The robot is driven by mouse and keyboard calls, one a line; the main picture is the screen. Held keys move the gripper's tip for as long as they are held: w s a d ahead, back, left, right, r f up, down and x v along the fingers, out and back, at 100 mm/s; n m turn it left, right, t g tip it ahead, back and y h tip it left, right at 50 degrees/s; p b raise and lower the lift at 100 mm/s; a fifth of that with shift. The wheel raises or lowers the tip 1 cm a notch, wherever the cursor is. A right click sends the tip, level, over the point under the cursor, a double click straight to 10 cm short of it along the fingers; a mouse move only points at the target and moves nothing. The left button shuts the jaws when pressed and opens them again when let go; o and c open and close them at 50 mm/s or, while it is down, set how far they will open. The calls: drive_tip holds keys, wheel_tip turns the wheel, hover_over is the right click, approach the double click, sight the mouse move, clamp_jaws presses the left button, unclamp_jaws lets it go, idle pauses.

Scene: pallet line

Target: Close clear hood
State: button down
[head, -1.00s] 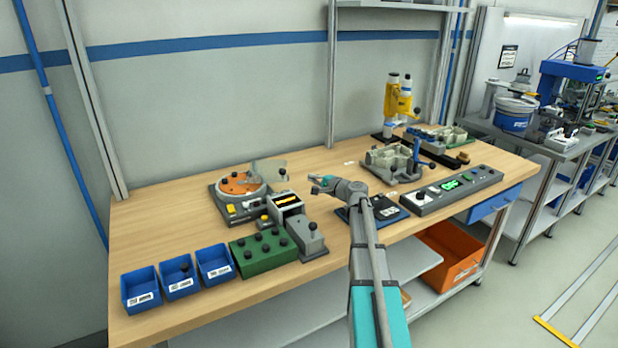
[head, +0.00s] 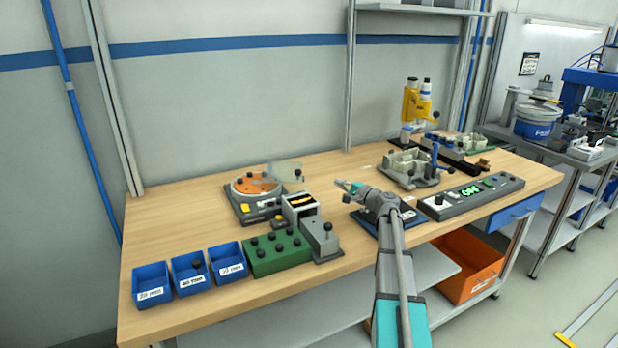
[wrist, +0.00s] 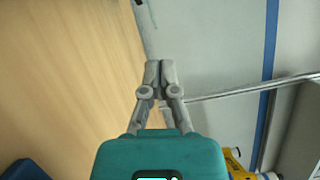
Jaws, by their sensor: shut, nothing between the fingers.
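The clear hood (head: 289,173) is a see-through panel standing raised at the back right of the round fixture with an orange disc (head: 254,185), on the wooden bench. It does not cover the disc. My gripper (head: 342,185) is in front of and to the right of the hood, above the bench, apart from it. In the wrist view my gripper (wrist: 160,66) has its fingertips together, shut and empty. The hood is not clearly visible in the wrist view.
A black and grey box (head: 300,207), a green block with knobs (head: 277,252) and blue bins (head: 188,275) stand at the front left. A grey clamp fixture (head: 412,170) and a control strip (head: 470,197) are to the right. Bare bench (head: 185,215) lies left of the disc.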

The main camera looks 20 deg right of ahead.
sight(303, 181)
drive_tip(key=shift+w, duration=0.1)
drive_tip(key=w+a+r+p, duration=0.1)
drive_tip(key=w+a, duration=0.6)
drive_tip(key=w, duration=0.1)
drive_tip(key=shift+w+a+r, duration=0.15)
drive_tip(key=shift+w+a, duration=0.05)
drive_tip(key=shift+a, duration=0.2)
idle(0.4)
drive_tip(key=shift+a, duration=0.1)
drive_tip(key=shift+s+a, duration=0.25)
drive_tip(key=shift+a, duration=0.35)
drive_tip(key=shift+s+a, duration=0.2)
drive_tip(key=shift+a, duration=0.4)
drive_tip(key=shift+d, duration=0.15)
